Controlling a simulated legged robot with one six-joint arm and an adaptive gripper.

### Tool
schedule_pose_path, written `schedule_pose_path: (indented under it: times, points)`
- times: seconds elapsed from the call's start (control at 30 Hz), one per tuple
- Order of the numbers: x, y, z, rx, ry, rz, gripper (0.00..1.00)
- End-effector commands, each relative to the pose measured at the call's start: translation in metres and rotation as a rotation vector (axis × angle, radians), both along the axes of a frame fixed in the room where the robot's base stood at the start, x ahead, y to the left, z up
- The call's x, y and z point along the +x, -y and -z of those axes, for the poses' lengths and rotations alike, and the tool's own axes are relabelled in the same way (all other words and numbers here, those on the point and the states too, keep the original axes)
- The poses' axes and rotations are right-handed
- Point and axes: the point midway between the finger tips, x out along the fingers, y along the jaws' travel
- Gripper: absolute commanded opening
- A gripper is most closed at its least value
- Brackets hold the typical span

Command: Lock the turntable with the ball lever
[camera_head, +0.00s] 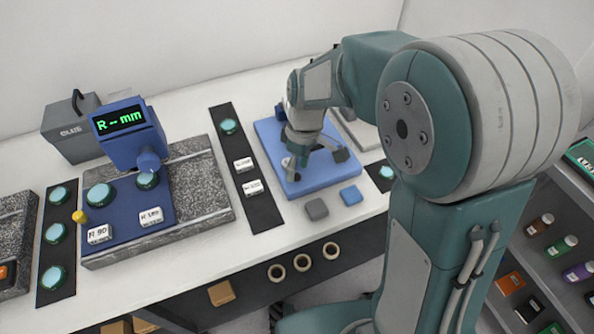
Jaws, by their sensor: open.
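My gripper (316,160) points down over a blue plate (312,182) right of the middle of the bench, its fingers apart. I see nothing between them; whether they touch the plate I cannot tell. A dark blue part behind the gripper is mostly hidden by it. No turntable or ball lever can be picked out for certain. A small yellow ball-shaped knob (78,216) sits at the left edge of the dark blue base of the display instrument (128,135), well left of my gripper.
The display reads "R -- mm". The instrument stands on a granite slab (212,188). A black strip (226,150) with a teal disc and white labelled blocks lies between slab and plate. A shelf with bottles (562,244) stands right.

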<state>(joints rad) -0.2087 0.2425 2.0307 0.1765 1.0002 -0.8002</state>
Motion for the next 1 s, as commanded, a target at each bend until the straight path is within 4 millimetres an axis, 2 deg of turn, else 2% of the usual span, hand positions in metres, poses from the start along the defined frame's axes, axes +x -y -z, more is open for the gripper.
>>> schedule_pose_path:
  times: [0.13,0.43,0.47,0.5,0.6,1.0]
  points:
    - [-0.0021,-0.0015,0.0134,-0.001,-0.001,0.0,0.65]
    - [-0.0026,-0.0018,0.0162,-0.001,0.001,0.0,0.65]
    - [-0.0026,-0.0018,0.0162,-0.001,0.001,0.0,0.56]
    - [-0.0026,-0.0018,0.0162,-0.001,0.001,0.0,0.38]
    - [-0.0026,-0.0019,0.0161,-0.001,0.001,0.0,0.0]
    - [-0.0029,-0.0029,0.0163,0.0,0.001,0.024,0.0]
